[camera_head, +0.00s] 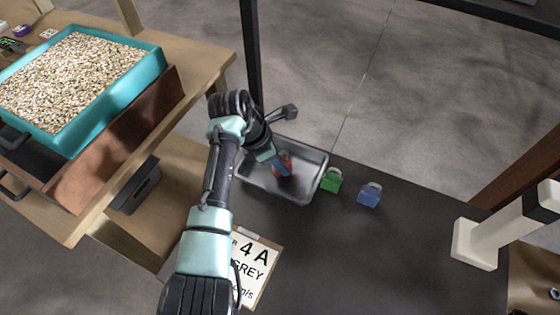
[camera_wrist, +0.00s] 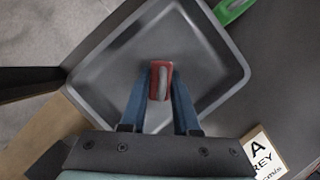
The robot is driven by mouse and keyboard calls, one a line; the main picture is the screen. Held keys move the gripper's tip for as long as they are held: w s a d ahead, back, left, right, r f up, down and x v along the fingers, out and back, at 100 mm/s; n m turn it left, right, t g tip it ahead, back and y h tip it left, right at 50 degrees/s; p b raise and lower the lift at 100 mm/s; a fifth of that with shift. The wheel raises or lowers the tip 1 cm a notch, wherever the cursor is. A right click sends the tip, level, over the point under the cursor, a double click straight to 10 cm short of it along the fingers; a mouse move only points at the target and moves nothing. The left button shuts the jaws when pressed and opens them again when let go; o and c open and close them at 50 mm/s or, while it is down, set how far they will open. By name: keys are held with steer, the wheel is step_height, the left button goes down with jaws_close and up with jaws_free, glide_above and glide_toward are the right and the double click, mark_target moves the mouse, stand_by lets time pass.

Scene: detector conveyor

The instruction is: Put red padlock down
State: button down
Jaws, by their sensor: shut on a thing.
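The red padlock (camera_head: 286,157) is between the fingers of my gripper (camera_head: 281,165), inside the outline of a grey metal tray (camera_head: 303,197). In the wrist view the red padlock (camera_wrist: 161,80) is pinched between the two blue fingers of my gripper (camera_wrist: 160,88), with its grey shackle facing the camera. The grey tray (camera_wrist: 221,62) lies beneath it in that view. I cannot tell whether the padlock touches the tray floor.
A green padlock (camera_head: 331,182) and a blue padlock (camera_head: 369,196) stand right of the tray on the dark belt (camera_head: 400,260). A clipboard sign (camera_head: 262,262) lies near my arm. A white post-like device (camera_head: 500,232) stands at right. A wooden table with a teal bin (camera_head: 120,92) is at left.

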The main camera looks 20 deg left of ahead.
steer(key=c, duration=0.7)
jaws_free()
steer(key=shift+o, duration=0.2)
steer(key=p+v, duration=0.1)
steer(key=v, duration=1.1)
steer(key=shift+r, duration=0.1)
